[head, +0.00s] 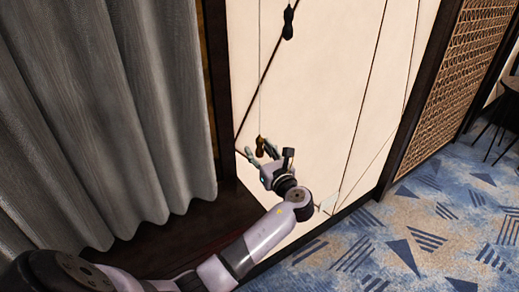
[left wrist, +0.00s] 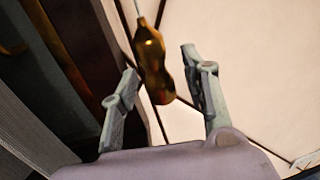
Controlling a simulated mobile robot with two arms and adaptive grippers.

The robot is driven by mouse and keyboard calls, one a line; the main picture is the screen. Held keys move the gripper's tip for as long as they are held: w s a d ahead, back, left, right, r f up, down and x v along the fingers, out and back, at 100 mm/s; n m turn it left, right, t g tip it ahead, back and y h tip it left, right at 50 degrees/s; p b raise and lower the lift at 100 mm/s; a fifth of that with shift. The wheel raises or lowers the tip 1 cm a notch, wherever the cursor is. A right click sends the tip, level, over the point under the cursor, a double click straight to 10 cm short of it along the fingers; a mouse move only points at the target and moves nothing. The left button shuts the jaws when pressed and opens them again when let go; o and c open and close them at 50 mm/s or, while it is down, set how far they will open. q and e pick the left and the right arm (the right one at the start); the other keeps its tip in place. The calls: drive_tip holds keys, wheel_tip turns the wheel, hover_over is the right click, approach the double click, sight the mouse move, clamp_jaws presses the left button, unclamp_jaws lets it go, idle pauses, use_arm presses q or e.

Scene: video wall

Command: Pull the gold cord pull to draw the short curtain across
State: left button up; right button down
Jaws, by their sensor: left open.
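The gold cord pull (head: 260,147) hangs on a thin pale cord in front of the cream wall panel. It also shows large in the left wrist view (left wrist: 152,65), with its lower end between the two fingertips. My left gripper (head: 262,152) is open around the lower part of the pull; in the left wrist view (left wrist: 158,85) I see a gap at the right finger, and contact on the left cannot be told. A grey pleated curtain (head: 110,110) hangs at the left. My right gripper is not in view.
A second, black pull (head: 288,22) hangs higher up. The cream wall panel (head: 340,90) has dark diagonal lines. A woven screen (head: 455,75) in a dark frame stands to the right. Patterned blue carpet (head: 420,230) lies clear at the lower right.

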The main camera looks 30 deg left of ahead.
use_arm(q)
clamp_jaws()
idle(0.6)
idle(0.3)
